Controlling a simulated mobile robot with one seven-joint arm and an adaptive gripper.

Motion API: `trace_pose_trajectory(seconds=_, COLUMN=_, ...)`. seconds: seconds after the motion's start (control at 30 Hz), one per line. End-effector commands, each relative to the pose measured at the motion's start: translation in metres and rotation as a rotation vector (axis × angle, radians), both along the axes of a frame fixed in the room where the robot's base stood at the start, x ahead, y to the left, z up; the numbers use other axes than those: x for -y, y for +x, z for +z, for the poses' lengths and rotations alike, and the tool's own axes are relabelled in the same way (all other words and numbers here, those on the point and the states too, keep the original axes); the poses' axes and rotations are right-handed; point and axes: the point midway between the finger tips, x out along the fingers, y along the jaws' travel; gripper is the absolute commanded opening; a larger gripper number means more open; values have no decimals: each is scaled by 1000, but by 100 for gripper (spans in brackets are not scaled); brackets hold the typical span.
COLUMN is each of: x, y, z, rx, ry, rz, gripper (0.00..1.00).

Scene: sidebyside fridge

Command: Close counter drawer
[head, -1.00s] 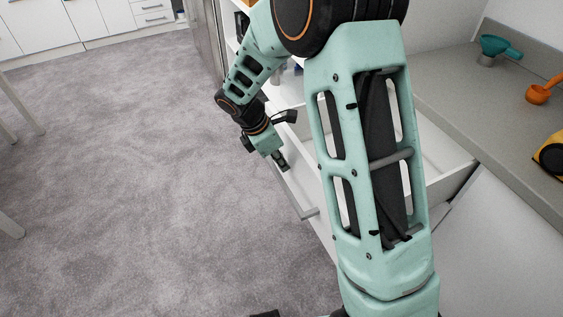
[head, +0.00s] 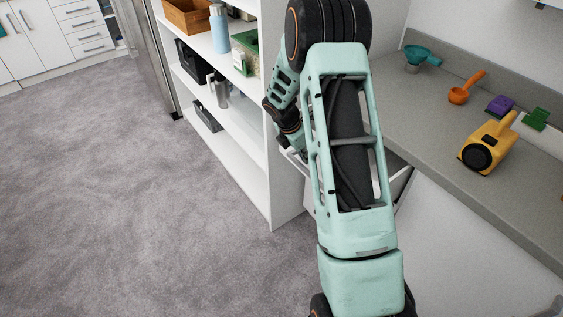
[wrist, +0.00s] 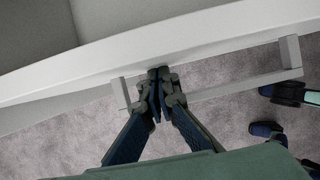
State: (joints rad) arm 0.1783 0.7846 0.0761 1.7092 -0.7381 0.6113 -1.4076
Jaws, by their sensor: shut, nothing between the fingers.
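The counter drawer (head: 401,181) is pulled partly out below the grey counter, mostly hidden behind my arm in the head view. Part of its bar handle (head: 292,162) shows left of my arm. In the wrist view, the white top edge of the drawer front (wrist: 215,32) crosses the picture, with the drawer's interior at upper left. The handle bar (wrist: 245,84) runs below that edge. My gripper (wrist: 158,78) is shut and empty, its fingertips close to the drawer front between the handle's posts. I cannot tell whether they touch. In the head view the fingertips are hidden behind my arm.
A white open shelf unit (head: 240,140) with boxes and bottles stands left of the drawer. On the counter (head: 425,135) are a teal funnel (head: 420,56), an orange scoop (head: 466,88) and a yellow tool (head: 488,145). The carpet at left is clear.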

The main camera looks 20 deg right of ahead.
Motion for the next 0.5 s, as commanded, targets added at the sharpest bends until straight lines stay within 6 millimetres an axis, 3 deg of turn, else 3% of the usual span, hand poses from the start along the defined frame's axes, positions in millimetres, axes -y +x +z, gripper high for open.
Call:
trace_pose_trajectory(seconds=0.03, x=19, y=4, z=5, rx=0, ry=-2, rz=-8, gripper=0)
trace_pose_trajectory(seconds=0.2, x=68, y=20, z=3, rx=1, ry=-1, rz=-7, gripper=0)
trace_pose_trajectory(seconds=0.5, x=128, y=41, z=1, rx=2, ry=0, rz=-2, gripper=0)
